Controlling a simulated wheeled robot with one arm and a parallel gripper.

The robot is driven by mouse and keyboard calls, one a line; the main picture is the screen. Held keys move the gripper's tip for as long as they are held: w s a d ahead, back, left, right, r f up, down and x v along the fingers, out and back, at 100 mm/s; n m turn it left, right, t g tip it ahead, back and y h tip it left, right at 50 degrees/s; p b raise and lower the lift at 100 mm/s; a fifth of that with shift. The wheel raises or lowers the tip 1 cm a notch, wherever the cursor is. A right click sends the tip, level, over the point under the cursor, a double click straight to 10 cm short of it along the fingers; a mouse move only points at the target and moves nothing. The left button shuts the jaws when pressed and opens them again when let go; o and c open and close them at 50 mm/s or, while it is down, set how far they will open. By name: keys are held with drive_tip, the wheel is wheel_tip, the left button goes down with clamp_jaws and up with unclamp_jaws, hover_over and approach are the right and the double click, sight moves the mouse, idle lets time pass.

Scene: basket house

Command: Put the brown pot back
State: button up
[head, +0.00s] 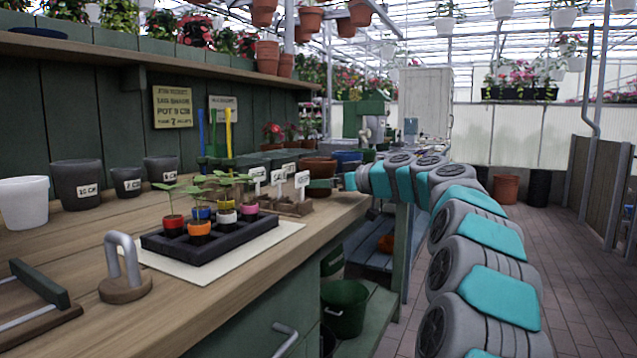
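A wide brown pot (318,166) shows at the far end of the wooden bench, just beyond the end of my arm. Its lower part is partly hidden. My gripper (325,184) is at the bench's far right end, close to this pot in the picture. It is small and dark here, and I cannot tell whether its fingers are open or shut, or whether it touches the pot. Other brown pots stand stacked on the upper shelf (267,57), and one larger brown pot (506,189) stands on the floor at the back.
A black tray (212,250) of seedlings in coloured pots lies on a white sheet on the bench. Labelled dark pots (78,184) and a white pot (23,202) stand left. A metal hook on a wooden base (125,287) stands in front. The right-hand paved floor is clear.

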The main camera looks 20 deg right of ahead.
drive_tip(key=shift+f, duration=0.2)
drive_tip(key=o, duration=1.1)
drive_tip(key=shift+r, duration=0.1)
drive_tip(key=shift+r+p, duration=0.25)
drive_tip(key=shift+p, duration=0.05)
drive_tip(key=b+v, duration=0.1)
drive_tip(key=v, duration=1.1)
